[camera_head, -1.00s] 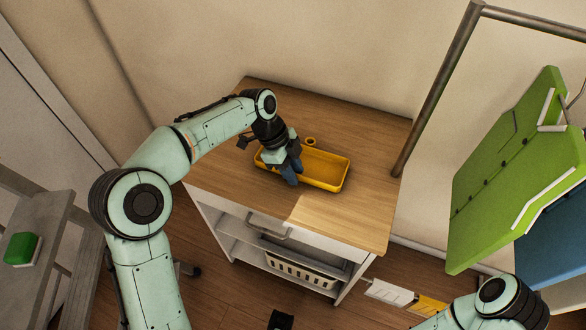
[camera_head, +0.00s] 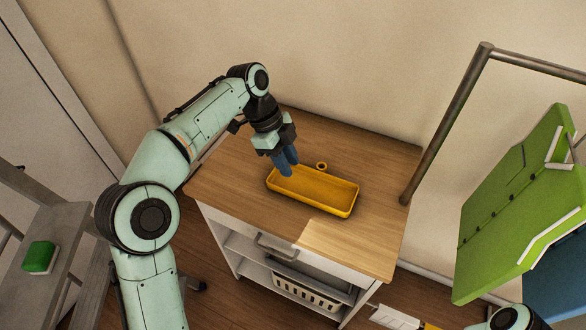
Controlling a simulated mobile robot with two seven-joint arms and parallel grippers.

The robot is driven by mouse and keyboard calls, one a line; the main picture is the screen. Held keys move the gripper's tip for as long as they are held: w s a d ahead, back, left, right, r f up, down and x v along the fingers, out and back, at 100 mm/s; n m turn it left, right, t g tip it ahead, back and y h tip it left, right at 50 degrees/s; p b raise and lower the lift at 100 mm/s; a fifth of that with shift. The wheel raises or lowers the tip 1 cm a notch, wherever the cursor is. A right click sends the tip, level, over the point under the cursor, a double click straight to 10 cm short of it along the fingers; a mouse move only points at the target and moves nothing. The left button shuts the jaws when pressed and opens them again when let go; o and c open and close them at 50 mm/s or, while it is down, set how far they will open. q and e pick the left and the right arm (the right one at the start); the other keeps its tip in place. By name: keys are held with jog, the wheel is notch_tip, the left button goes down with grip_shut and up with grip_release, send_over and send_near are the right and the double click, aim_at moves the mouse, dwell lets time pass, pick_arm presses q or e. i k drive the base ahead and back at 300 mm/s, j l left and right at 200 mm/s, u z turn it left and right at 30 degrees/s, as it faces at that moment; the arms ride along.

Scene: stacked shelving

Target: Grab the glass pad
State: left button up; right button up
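Nothing in view is clearly a glass pad. A small orange-yellow ring (camera_head: 321,166) lies on the wooden cabinet top (camera_head: 355,240), just behind a shallow yellow tray (camera_head: 335,204). A green block with a white underside (camera_head: 40,257) lies on the grey shelf at the far left; I cannot tell if either is the pad. My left gripper (camera_head: 287,163) points down with its blue fingers at the tray's left back corner, left of the ring. The fingers appear close together; their gap is unclear. The tray looks empty. My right arm shows at the bottom right, its gripper out of frame.
Under the cabinet top are a drawer handle (camera_head: 275,250) and a white basket (camera_head: 305,294). A metal frame post (camera_head: 447,120) and a large green panel (camera_head: 520,210) stand at the right. The cabinet top's front is clear.

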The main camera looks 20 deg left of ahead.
aim_at(40, 258)
jog(key=k, duration=1)
